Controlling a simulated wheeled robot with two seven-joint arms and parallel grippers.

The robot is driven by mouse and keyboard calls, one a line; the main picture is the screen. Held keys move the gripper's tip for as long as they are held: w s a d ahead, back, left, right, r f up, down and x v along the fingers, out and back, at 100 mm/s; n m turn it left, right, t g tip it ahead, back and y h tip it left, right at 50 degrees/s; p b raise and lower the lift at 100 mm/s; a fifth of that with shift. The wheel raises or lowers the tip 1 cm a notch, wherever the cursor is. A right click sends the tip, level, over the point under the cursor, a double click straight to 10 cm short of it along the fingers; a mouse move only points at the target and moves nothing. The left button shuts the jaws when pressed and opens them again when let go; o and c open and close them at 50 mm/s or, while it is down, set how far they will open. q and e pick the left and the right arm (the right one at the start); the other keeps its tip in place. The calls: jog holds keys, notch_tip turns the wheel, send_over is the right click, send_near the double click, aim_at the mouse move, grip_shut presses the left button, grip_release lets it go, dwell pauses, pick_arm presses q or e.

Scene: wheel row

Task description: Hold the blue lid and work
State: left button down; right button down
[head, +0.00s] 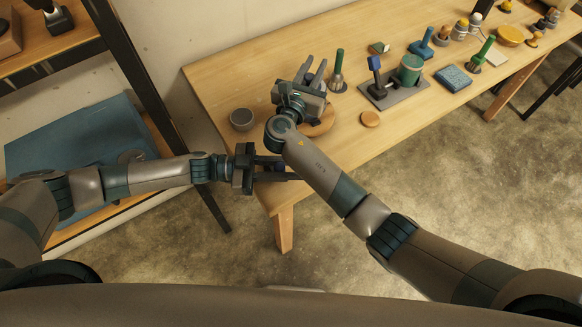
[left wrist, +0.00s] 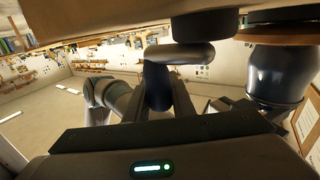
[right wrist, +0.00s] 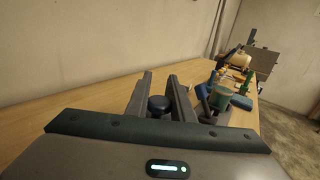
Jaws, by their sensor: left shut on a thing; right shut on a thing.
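My left gripper (head: 279,168) is at the near left corner of the table, shut on a dark blue piece (left wrist: 158,86) that shows between its fingers in the left wrist view. Only a bit of blue shows there in the head view, so I cannot tell whether it is the lid. My right gripper (head: 311,76) is above the left part of the table, fingers pointing to the back. It is shut on a dark, round-topped piece (right wrist: 158,103), seen between its fingers in the right wrist view. Its lower part is hidden, and the gripper hides it in the head view.
A round wooden board (head: 322,126) lies partly under my right arm. A grey bowl (head: 241,119) stands left of it, a wooden disc (head: 370,119) right. A green-handled tool (head: 338,66) stands beside my right gripper. A grey tray (head: 400,94) holds a green jar (head: 410,70). More tools stand further right.

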pick_arm(q)
jog(key=shift+w+d+n+t, duration=0.1)
jog(key=shift+d+n+t, duration=0.2)
jog(key=shift+n+t, duration=0.35)
jog(key=shift+w+d+n+t, duration=0.1)
jog(key=shift+d+n+t, duration=0.3)
jog(key=shift+t, duration=0.35)
jog(key=n+t, duration=0.1)
jog(key=w+n+t+y, duration=0.1)
jog(key=t, duration=0.1)
jog(key=n+t+y, duration=0.1)
jog(key=shift+w+d+t, duration=0.3)
jog(key=shift+w, duration=0.1)
jog(key=n+t+y, duration=0.1)
jog(key=w+n+t, duration=0.1)
jog(key=shift+w+d+r+t+y, duration=0.1)
jog(key=shift+w+t+y, duration=0.15)
jog(key=shift+t+y, duration=0.15)
jog(key=shift+w+a+n+t+y, duration=0.2)
jog(key=shift+w+n+t+y, duration=0.5)
jog(key=shift+n+t+y, duration=0.35)
jog(key=c, duration=1.5)
grip_release()
jog(key=shift+c, duration=0.2)
jog(key=shift+a, duration=0.15)
